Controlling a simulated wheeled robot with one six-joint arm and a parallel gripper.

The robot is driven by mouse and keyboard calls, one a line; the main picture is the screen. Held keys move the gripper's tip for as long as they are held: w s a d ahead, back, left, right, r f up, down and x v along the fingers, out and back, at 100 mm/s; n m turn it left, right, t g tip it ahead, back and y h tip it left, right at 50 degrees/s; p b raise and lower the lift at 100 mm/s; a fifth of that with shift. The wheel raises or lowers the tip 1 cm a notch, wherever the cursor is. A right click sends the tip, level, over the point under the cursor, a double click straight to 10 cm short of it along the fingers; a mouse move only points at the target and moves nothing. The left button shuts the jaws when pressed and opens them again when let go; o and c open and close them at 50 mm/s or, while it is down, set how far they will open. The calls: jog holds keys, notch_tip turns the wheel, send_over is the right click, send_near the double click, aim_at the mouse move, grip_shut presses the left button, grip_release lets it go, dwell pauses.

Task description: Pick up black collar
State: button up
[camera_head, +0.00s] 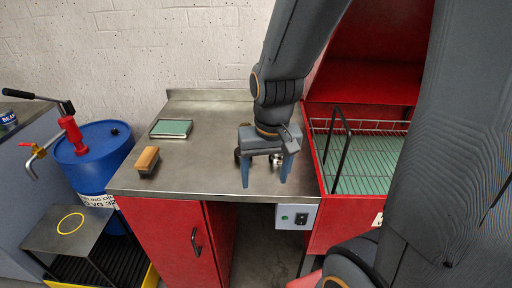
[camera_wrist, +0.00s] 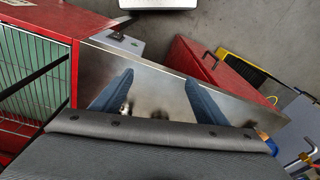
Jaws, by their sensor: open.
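My gripper (camera_head: 266,180) is open, with its two blue-grey fingers pointing down over the steel bench top. It also shows in the wrist view (camera_wrist: 159,76), fingers apart and nothing held between them. A small dark round part (camera_head: 238,156) shows just left of the gripper body, mostly hidden behind it. A silver and black part (camera_head: 277,160) shows between the fingers, near the right one; it also appears beside a finger in the wrist view (camera_wrist: 125,108). Dark blurred patches lie on the bench in the wrist view. I cannot tell which dark shape is the black collar.
The steel bench (camera_head: 200,180) also holds a wooden brush (camera_head: 147,160) and a green-topped pad (camera_head: 171,129) at left. A red washing cabinet with a wire basket (camera_head: 372,160) stands at right. A blue drum (camera_head: 95,155) stands left. The bench's middle left is clear.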

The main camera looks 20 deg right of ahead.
jog(key=w+m, duration=0.6)
jog(key=m, duration=0.1)
jog(key=w+d+r+m+y, duration=0.1)
jog(key=w+m, duration=0.4)
jog(key=m, duration=0.3)
jog(key=w+d+r+m+y+b, duration=0.1)
jog(key=w+m, duration=0.5)
jog(key=m, duration=0.1)
jog(key=shift+w+r+m, duration=0.2)
jog(key=shift+w+m, duration=0.15)
jog(key=shift+m, duration=0.05)
jog(key=shift+w+a+f, duration=0.15)
jog(key=shift+f, duration=0.5)
jog(key=shift+p+x, duration=0.8)
jog(key=shift+x, duration=2.3)
jog(key=c, duration=1.5)
